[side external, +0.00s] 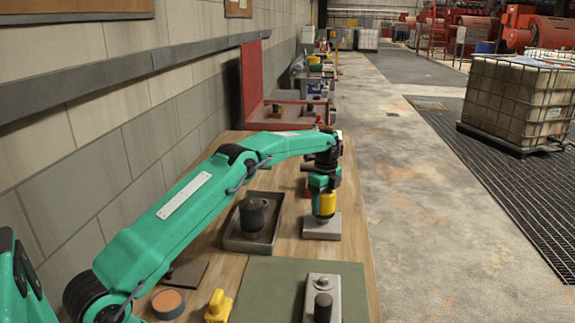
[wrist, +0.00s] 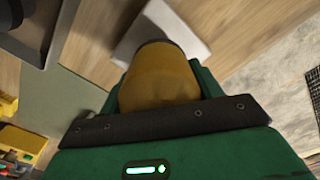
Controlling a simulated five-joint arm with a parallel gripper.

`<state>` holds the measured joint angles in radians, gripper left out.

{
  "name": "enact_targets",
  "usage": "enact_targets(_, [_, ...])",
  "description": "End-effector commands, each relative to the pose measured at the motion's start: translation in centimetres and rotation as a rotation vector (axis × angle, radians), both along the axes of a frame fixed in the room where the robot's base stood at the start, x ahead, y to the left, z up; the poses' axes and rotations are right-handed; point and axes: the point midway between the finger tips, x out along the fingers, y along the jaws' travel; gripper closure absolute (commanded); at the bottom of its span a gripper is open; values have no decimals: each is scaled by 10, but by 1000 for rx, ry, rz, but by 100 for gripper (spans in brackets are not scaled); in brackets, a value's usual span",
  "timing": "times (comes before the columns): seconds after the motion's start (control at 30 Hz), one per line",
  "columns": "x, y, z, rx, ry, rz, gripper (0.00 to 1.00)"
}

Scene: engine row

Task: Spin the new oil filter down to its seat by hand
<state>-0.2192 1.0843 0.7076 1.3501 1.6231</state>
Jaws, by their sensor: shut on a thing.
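The yellow oil filter (side external: 327,204) is upright at the light grey block (side external: 321,229) on the bench. My gripper (side external: 324,190) comes from above and is shut around the filter's upper part. In the wrist view the filter (wrist: 160,77) stands between my fingers, with a corner of the block (wrist: 190,25) beyond it. The filter's lower end is at the block's top. I cannot tell whether a gap is left there, and any thread is hidden.
A dark tray (side external: 232,243) holding a black canister (side external: 251,214) stands left of the block. In front are a green mat (side external: 262,285), a metal plate with a dark cylinder (side external: 323,302), a yellow object (side external: 218,308) and a round orange-topped piece (side external: 168,302). The wall runs along the left.

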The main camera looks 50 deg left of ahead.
Motion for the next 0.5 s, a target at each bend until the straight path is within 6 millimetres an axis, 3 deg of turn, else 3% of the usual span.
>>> enact_targets(0.07, [0, 1, 2, 0, -3, 2, 69])
enact_targets(0.1, [0, 1, 2, 0, -3, 2, 34])
enact_targets(0.2, [0, 1, 2, 0, -3, 3, 14])
enact_targets(0.23, [0, 1, 2, 0, -3, 3, 10])
enact_targets(0.5, [0, 0, 1, 0, -1, 2, 10])
